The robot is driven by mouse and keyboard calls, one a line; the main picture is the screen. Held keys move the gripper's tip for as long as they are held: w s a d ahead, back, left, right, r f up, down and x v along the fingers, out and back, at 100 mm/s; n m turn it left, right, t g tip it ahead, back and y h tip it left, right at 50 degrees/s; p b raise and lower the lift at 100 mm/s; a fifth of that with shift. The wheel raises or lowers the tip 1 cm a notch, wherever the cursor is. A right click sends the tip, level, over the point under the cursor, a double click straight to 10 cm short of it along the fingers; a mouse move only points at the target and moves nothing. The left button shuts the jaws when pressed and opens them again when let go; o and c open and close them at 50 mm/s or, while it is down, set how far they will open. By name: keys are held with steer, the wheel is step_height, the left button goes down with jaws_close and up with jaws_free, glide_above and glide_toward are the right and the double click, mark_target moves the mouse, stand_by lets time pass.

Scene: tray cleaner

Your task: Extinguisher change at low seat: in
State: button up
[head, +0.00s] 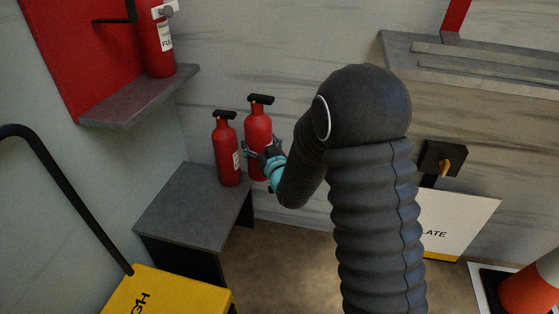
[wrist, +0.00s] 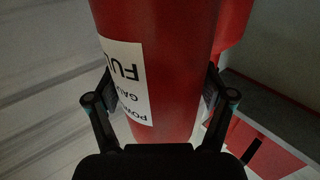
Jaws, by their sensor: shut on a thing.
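My gripper (head: 262,150) is shut on a red extinguisher (head: 258,125) with a black top, held upright around its body. In the wrist view the fingers (wrist: 162,98) press both sides of this extinguisher (wrist: 175,60); its white label, upside down, begins "FU". A second red extinguisher (head: 226,150) stands on the grey low seat (head: 180,215), just left of the held one. The held one is by the seat's far right corner; I cannot tell whether its base touches anything. A third extinguisher (head: 160,45), with a label beginning "FUL", stands on the wall shelf (head: 125,98).
A red board (head: 75,50) backs the shelf. A yellow-topped thing with a black handle (head: 165,290) is in front of the seat. At right are a grey ledge (head: 470,62), a white board (head: 465,220) and an orange cone (head: 535,285). The seat's front part is clear.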

steer(key=s+a+r+n+y+p, duration=0.1)
steer(key=s+a+r, duration=0.1)
steer(key=a+r, duration=0.3)
steer(key=s+a+r+n+g+y+p, duration=0.1)
steer(key=a+r, duration=0.5)
steer(key=r, duration=0.8)
steer(key=shift+s+r+n+g+y, duration=0.15)
steer(key=shift+s+n+g+y, duration=0.15)
steer(key=shift+s+y, duration=0.75)
steer(key=shift+n+g+y, duration=0.55)
steer(key=shift+n+g, duration=0.05)
steer(key=s+a+r, duration=0.1)
steer(key=s+r, duration=0.2)
steer(key=r, duration=0.2)
steer(key=s+a+r+p, duration=0.1)
steer(key=s+r, duration=0.3)
steer(key=r, duration=0.1)
steer(key=s+a+r, duration=0.2)
steer(key=s+r, duration=0.1)
steer(key=r, duration=0.3)
steer(key=shift+s+p, duration=0.25)
steer(key=shift+p, duration=0.15)
steer(key=shift+s+a+r, duration=0.1)
steer(key=shift+s+r, duration=0.1)
steer(key=shift+r, duration=0.1)
